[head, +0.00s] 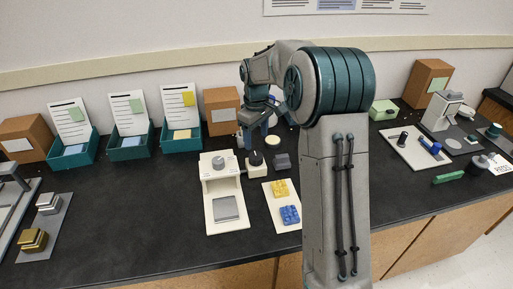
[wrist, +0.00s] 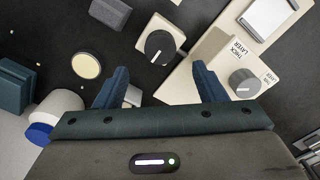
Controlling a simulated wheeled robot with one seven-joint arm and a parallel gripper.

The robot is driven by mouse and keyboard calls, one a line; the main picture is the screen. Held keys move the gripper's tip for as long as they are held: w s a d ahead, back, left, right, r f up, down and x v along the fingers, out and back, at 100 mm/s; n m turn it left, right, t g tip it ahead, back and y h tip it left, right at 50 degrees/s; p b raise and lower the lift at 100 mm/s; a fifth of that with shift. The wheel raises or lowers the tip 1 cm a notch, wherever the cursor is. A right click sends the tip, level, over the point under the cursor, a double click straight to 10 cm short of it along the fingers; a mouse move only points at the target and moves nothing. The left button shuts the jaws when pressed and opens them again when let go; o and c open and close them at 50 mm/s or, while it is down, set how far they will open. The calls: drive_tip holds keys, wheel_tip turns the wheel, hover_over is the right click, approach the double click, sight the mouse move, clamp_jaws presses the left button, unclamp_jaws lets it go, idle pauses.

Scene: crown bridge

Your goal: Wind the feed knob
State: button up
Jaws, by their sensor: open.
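A white machine (head: 222,200) stands on the dark bench left of my arm, with a grey knob (head: 219,162) on top. In the wrist view this grey knob (wrist: 244,83) sits beside printed words reading "THICK LAYER". A black knob (head: 256,158) on a small pale block stands just right of the machine. It also shows in the wrist view (wrist: 160,47), ahead of my gripper. I cannot tell for certain which is the feed knob. My gripper (wrist: 160,78) is open and empty, its blue fingers apart; neither knob is between them. In the head view it hangs behind the black knob.
A dark grey block (head: 282,161) and a cream disc (wrist: 86,65) lie near the black knob. A white card with yellow (head: 280,189) and blue (head: 290,215) pieces lies right of the machine. Teal trays (head: 130,152) stand at the back left. The left middle bench is clear.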

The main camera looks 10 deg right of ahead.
wheel_tip(320, 180, up, 7)
drive_tip(key=shift+f, duration=0.15)
idle(0.4)
drive_tip(key=s+r+m+t, duration=0.1)
drive_tip(key=s+r+m, duration=0.1)
drive_tip(key=s, duration=0.6)
drive_tip(key=s+r+m+t, duration=0.1)
drive_tip(key=s+r+m, duration=0.1)
drive_tip(key=s, duration=0.6)
drive_tip(key=s+f+m, duration=0.2)
drive_tip(key=s, duration=0.5)
drive_tip(key=s+f+m, duration=0.2)
drive_tip(key=s+f, duration=0.1)
drive_tip(key=s, duration=0.4)
drive_tip(key=shift+s+t+p, duration=0.25)
drive_tip(key=shift+t+p, duration=0.1)
drive_tip(key=shift+t, duration=0.05)
